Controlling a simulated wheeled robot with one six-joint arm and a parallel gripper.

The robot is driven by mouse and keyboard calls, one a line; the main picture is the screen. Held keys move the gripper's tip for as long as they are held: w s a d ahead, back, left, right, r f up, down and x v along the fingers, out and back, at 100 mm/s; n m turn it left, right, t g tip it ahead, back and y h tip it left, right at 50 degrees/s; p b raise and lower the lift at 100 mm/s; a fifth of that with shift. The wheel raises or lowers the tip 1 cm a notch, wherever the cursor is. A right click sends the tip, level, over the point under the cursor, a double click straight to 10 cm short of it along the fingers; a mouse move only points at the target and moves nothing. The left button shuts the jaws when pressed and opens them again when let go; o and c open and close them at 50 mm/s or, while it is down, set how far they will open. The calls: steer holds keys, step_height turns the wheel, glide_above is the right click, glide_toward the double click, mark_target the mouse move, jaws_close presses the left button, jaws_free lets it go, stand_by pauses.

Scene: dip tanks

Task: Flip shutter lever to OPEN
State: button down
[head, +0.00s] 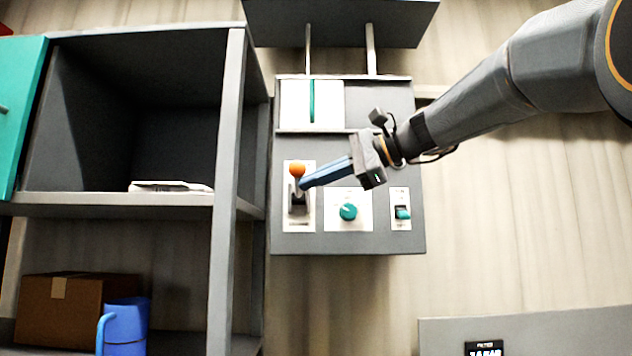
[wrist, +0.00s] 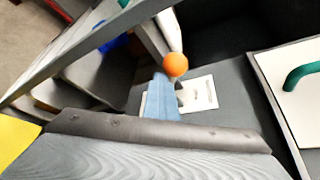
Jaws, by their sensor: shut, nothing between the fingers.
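The shutter lever has an orange ball knob (head: 298,169) and stands on a white plate (head: 306,225) at the left of the grey control panel (head: 380,240). In the head view the knob lies toward the plate's upper end; the plate's lettering is too small to read. My gripper (head: 303,185) is shut and empty, its blue fingertips right beside the lever just below the knob. In the wrist view the orange knob (wrist: 175,64) shows just past the fingertips (wrist: 164,82), which partly hide the lever's stem. I cannot tell whether they touch it.
A teal dial (head: 348,211) and a teal switch (head: 402,213) sit right of the lever. A teal upright handle (head: 311,101) is above it. A grey shelf unit (head: 228,130) stands close on the left, with a brown box (head: 60,308) and blue mug (head: 125,325).

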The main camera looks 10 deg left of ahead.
steer(key=shift+s+a+r, duration=0.1)
steer(key=shift+s+r, duration=0.05)
steer(key=shift+r, duration=0.6)
step_height(320, 180, down, 5)
steer(key=b, duration=0.4)
steer(key=w+d+r+b, duration=0.1)
steer(key=d+r, duration=0.3)
steer(key=d, duration=0.5)
steer(key=shift+w+d+r, duration=0.25)
steer(key=shift+w+d, duration=0.05)
